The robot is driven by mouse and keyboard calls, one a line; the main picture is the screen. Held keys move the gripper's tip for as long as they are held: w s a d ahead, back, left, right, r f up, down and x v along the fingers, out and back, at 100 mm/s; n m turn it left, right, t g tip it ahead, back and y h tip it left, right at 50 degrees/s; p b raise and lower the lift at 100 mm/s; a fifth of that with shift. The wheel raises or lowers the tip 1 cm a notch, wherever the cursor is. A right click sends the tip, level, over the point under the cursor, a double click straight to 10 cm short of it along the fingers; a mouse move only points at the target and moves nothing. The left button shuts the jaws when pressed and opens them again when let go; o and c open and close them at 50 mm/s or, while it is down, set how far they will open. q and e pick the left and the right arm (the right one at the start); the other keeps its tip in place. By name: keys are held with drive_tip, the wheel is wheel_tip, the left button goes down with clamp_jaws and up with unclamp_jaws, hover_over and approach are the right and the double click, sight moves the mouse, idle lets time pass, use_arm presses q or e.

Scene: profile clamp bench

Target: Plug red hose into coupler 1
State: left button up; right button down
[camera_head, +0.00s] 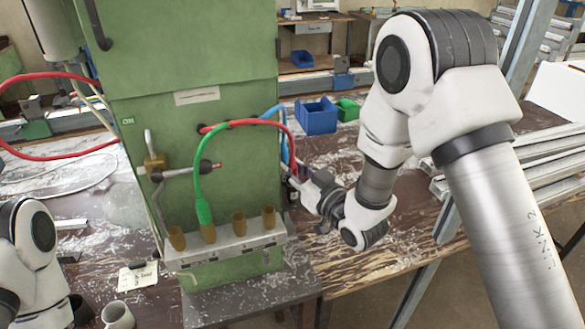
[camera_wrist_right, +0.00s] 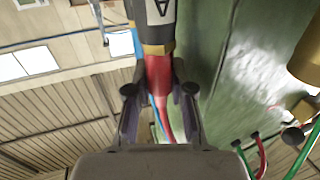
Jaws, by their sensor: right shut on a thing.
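The red hose (camera_head: 280,124) arcs from the green cabinet's front and drops behind the right gripper. My right gripper (camera_head: 291,178) is at the cabinet's right edge, above and right of the coupler row. In the right wrist view the gripper (camera_wrist_right: 160,90) is shut on the red hose (camera_wrist_right: 158,75), just by a yellow band and a dark end marked "A". Several brass couplers stand on a grey bar (camera_head: 225,250), including the leftmost (camera_head: 176,238) and rightmost (camera_head: 269,217). I cannot read which is number 1. My left gripper is out of view.
A green hose (camera_head: 202,207) ends in the second coupler from the left. A blue hose (camera_head: 284,150) hangs behind the red one. A lever (camera_head: 185,172) projects from the cabinet (camera_head: 150,90). A white mug (camera_head: 118,315) and blue bin (camera_head: 316,117) stand nearby.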

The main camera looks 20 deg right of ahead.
sight(293, 158)
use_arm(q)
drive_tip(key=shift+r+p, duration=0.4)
use_arm(e)
drive_tip(key=shift+r, duration=0.65)
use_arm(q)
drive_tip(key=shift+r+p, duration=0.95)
use_arm(e)
drive_tip(key=shift+r, duration=1.5)
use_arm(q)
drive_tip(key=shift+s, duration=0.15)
use_arm(e)
drive_tip(key=shift+f, duration=0.15)
